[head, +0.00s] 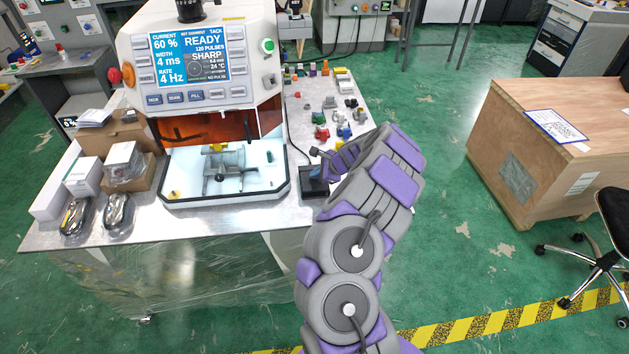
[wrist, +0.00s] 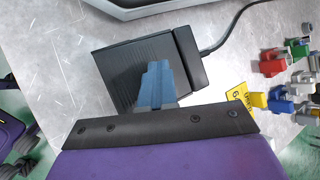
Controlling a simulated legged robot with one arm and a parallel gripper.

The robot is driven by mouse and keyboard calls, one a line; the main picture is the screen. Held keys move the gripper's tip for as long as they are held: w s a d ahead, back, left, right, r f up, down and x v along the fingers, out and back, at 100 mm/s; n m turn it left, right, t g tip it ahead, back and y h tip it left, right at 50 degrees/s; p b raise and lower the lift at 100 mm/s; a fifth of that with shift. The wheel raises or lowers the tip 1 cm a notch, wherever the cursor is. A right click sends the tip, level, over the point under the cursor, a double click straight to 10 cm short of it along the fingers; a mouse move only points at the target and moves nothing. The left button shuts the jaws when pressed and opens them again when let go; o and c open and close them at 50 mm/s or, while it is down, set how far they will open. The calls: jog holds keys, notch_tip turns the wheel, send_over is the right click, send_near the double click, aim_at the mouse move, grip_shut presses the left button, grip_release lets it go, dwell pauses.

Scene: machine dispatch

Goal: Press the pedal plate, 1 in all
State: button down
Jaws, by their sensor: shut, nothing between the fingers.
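The pedal (head: 313,183) is a black unit on the metal bench, right of the machine's open work chamber. In the wrist view its ribbed pedal plate (wrist: 118,70) fills the upper middle, with a cable leaving it at the upper right. My gripper (wrist: 157,68) shows there as blue fingers closed together with nothing between them. The fingertips overlap the lower right part of the plate. I cannot tell whether they touch it or hover over it. In the head view my arm reaches to the pedal from the right, and the fingertips are hard to make out.
The welding machine (head: 207,60) stands on the bench (head: 180,222), its screen reading READY and NO PULSE. Several small coloured parts (wrist: 272,65) lie right of the pedal. Boxes and bagged items sit at the left. A wooden crate (head: 548,140) stands on the floor at right.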

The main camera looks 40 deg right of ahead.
jog(key=shift+a+f, duration=0.2)
jog(key=shift+f, duration=0.3)
jog(key=shift+r, duration=0.1)
dwell(0.5)
jog(key=shift+w+a+r+p, duration=0.1)
jog(key=shift+a+r+p, duration=0.05)
jog(key=shift+r+p, duration=0.8)
jog(key=shift+r, duration=0.15)
jog(key=shift+w+d+r+p, duration=0.1)
jog(key=shift+r+p, duration=0.95)
jog(key=shift+r, duration=0.15)
jog(key=shift+w+d+r+p, duration=0.1)
jog(key=shift+r+p, duration=0.95)
jog(key=shift+r, duration=0.15)
